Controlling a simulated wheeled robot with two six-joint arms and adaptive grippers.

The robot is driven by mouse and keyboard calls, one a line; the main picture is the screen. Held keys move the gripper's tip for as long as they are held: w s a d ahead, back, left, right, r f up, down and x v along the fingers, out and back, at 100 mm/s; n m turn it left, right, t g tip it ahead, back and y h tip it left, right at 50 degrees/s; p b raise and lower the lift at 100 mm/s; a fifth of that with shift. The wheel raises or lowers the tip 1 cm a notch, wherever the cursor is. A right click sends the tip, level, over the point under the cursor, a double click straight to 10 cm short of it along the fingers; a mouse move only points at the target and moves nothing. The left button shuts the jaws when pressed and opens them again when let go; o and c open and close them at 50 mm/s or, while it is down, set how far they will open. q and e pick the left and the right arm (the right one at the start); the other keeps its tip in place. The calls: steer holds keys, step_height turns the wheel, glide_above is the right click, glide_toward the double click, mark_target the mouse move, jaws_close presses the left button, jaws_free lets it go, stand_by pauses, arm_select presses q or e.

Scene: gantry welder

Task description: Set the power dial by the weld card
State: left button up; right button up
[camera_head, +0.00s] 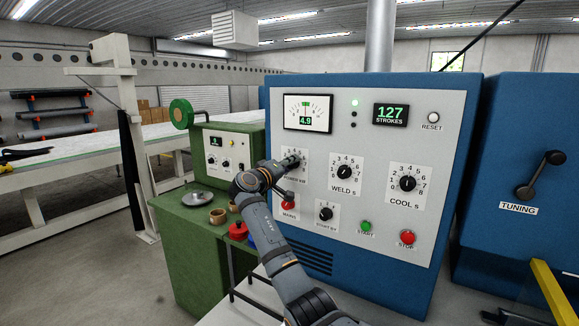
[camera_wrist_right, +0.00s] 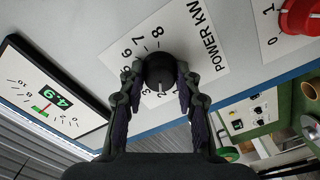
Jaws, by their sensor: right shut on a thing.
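The power dial, a black knob (camera_wrist_right: 160,70), sits on a white plate marked POWER KW (camera_wrist_right: 203,42) on the blue welder's (camera_head: 347,235) front panel. My right gripper (camera_head: 290,163) is shut on this knob; in the right wrist view its fingers (camera_wrist_right: 160,82) press on both sides. A white line on the knob points down in that view, toward the low numbers, but its exact number is hard to read. The meter (camera_head: 308,113) above reads 4.9 in green; it also shows in the wrist view (camera_wrist_right: 58,100). I cannot make out a weld card. My left gripper is not in view.
WELD (camera_head: 344,173) and COOL (camera_head: 408,183) dials are right of the power dial. A green bench (camera_head: 190,250) with small items stands left.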

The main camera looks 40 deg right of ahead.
steer(key=o, duration=1.2)
steer(key=shift+c, duration=0.2)
steer(key=shift+a, duration=0.1)
steer(key=v, duration=1.2)
